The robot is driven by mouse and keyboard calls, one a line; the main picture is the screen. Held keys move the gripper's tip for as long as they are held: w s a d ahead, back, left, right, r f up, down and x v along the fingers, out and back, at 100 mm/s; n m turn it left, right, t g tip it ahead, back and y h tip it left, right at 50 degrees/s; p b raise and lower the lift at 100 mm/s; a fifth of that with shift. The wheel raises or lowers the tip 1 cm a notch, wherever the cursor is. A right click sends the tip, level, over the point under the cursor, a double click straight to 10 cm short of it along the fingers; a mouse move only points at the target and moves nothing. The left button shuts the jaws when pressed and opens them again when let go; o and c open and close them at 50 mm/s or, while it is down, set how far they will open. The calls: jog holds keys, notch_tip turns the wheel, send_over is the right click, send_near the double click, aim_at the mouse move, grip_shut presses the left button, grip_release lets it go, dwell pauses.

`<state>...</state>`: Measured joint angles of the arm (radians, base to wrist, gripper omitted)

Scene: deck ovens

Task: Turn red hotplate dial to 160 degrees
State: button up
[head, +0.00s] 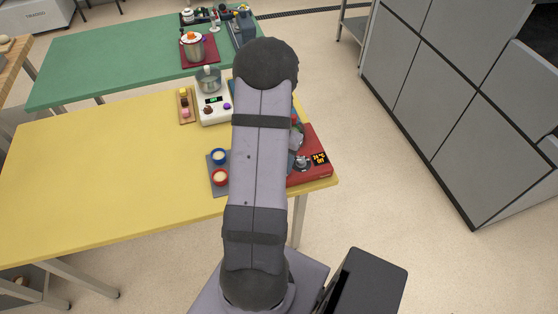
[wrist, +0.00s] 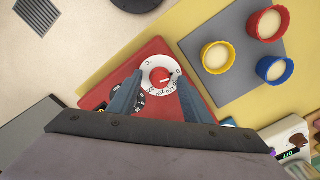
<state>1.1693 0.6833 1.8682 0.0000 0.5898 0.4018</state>
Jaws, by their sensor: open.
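The red hotplate (head: 320,172) sits at the right front corner of the yellow table in the head view, partly hidden behind my arm. Its small dark display (head: 320,158) shows orange characters too small to read surely. In the wrist view the red hotplate (wrist: 155,48) carries a white round dial (wrist: 149,66) with a red centre knob (wrist: 160,76) and dark markings around it. I cannot read its setting surely. My gripper (wrist: 159,80) is open, one finger on each side of the dial, and empty. Contact is not clear. The head view hides my gripper behind the arm.
A grey mat (wrist: 208,45) beside the hotplate holds a red cup (wrist: 267,23), a yellow cup (wrist: 218,57) and a blue cup (wrist: 275,68). A white appliance (head: 214,116) stands further back. The yellow table's (head: 110,170) left side is clear.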

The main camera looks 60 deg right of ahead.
jog(key=c, duration=1.1)
jog(key=shift+o, duration=0.2)
jog(key=shift+m, duration=0.5)
jog(key=m, duration=0.5)
jog(key=shift+m, duration=0.4)
jog(key=o, duration=1.1)
jog(key=shift+c, duration=0.2)
jog(key=shift+b, duration=0.3)
